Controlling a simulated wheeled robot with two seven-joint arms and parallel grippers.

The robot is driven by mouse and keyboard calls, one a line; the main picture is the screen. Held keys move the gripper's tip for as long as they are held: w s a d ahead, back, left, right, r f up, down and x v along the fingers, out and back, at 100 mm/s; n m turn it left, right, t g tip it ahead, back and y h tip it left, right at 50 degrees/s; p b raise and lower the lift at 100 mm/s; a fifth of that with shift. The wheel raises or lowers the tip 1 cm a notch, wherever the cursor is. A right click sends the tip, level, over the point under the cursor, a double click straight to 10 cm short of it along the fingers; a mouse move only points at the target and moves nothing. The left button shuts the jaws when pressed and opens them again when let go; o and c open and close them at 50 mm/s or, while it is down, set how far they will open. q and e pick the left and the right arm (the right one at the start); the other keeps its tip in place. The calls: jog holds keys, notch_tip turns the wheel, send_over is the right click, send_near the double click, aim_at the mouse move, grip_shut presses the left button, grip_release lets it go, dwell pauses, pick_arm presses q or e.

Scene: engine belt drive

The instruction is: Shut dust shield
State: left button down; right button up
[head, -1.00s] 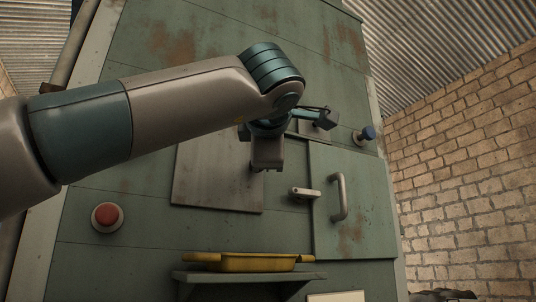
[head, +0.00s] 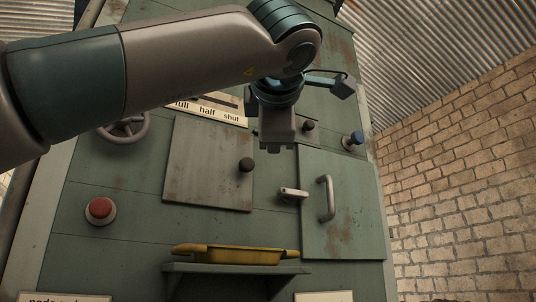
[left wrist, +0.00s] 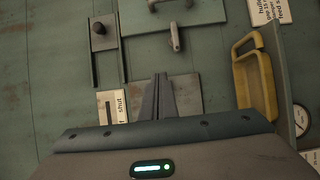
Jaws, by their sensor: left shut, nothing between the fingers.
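A flat grey, rust-flecked plate (head: 205,150) lies on the green front, with a dark round knob (head: 246,165) near its right edge; it may be the dust shield, but I cannot tell for sure. My left gripper (head: 277,148) is shut and empty, up and right of that knob. In the left wrist view the closed fingers (left wrist: 162,80) cover part of a grey plate (left wrist: 187,92). A second dark knob (head: 309,126) sits right of the gripper; a knob on rails (left wrist: 99,28) shows in the left wrist view. My right gripper is not in view.
A label reading "full half shut" (head: 215,112) is partly behind my arm. A door (head: 345,215) with a bar handle (head: 326,198) and a small lever (head: 291,192) stand right.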

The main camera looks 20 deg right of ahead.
pick_arm(q)
jog(key=s, duration=0.2)
jog(key=s+d+b, duration=0.1)
jog(key=s, duration=0.2)
jog(key=shift+s+d, duration=0.1)
jog(key=shift+s, duration=0.25)
jog(key=shift+s+d+r, duration=0.1)
jog(key=shift+s, duration=0.05)
